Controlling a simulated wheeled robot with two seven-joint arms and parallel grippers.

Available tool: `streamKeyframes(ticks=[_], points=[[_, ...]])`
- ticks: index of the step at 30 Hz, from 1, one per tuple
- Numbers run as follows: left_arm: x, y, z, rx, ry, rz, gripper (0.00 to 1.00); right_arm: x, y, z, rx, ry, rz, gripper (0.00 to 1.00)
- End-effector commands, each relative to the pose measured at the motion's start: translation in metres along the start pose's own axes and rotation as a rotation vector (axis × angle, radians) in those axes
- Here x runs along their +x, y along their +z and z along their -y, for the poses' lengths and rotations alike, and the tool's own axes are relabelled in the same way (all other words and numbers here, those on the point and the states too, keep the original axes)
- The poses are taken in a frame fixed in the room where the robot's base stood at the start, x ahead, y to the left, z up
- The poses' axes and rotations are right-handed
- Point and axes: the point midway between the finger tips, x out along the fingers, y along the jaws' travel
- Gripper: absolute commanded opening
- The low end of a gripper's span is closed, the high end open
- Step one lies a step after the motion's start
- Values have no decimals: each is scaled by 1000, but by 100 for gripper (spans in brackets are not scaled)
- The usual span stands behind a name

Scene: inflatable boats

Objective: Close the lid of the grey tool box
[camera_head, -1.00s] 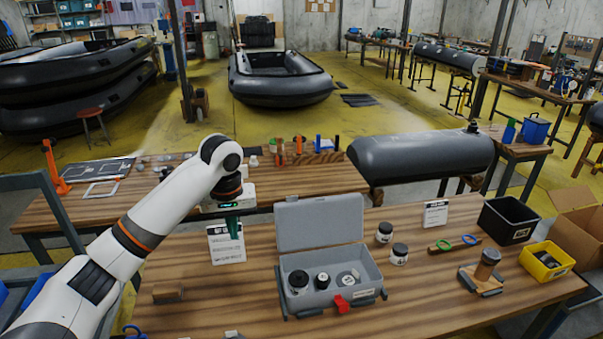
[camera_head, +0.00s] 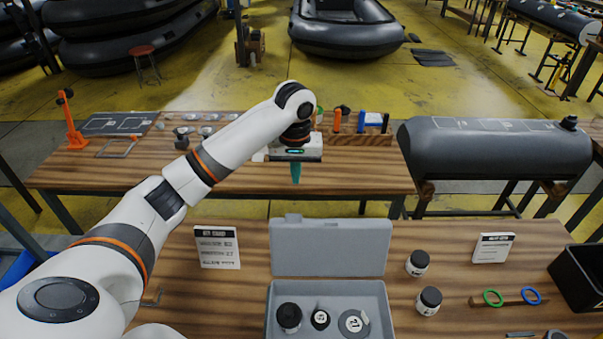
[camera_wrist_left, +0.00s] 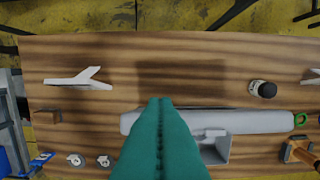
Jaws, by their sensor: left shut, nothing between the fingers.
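The grey tool box (camera_head: 375,290) stands on the near wooden table with its lid (camera_head: 330,248) open and upright at its far side. Its front is cut off by the picture's bottom edge. Several round jars and discs lie inside. My left gripper (camera_head: 295,172) has teal fingers, is shut and empty, and points down above and beyond the lid's top edge. In the left wrist view the teal fingers (camera_wrist_left: 160,115) cover part of the lid (camera_wrist_left: 250,121), their tips reaching past it toward the table's far edge. My right gripper is not in view.
Two jars (camera_head: 418,263) and a sign card (camera_head: 493,247) stand right of the box. Another card (camera_head: 217,247) stands to its left. A black bin (camera_head: 585,275) is at the far right. A second table (camera_head: 110,168) with tools lies behind, beside a grey tube (camera_head: 495,155).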

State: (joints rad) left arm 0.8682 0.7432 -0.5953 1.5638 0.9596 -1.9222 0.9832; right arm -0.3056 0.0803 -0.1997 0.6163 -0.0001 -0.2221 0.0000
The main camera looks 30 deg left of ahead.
Motion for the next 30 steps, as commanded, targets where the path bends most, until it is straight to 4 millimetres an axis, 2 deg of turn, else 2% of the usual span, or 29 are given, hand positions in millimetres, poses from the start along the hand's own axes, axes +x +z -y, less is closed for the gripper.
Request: streamKeyframes(ticks=[11, 13, 19, 30], points=[[78, -1, -1, -1, 5, -5, 0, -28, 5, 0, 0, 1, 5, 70], [71, -10, -1, 3, 3, 0, 0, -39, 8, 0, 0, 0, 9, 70], [67, -32, -1, 2, 3, 0, 0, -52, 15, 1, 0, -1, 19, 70], [67, -38, 0, 0, 2, 0, 0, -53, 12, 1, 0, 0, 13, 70]])
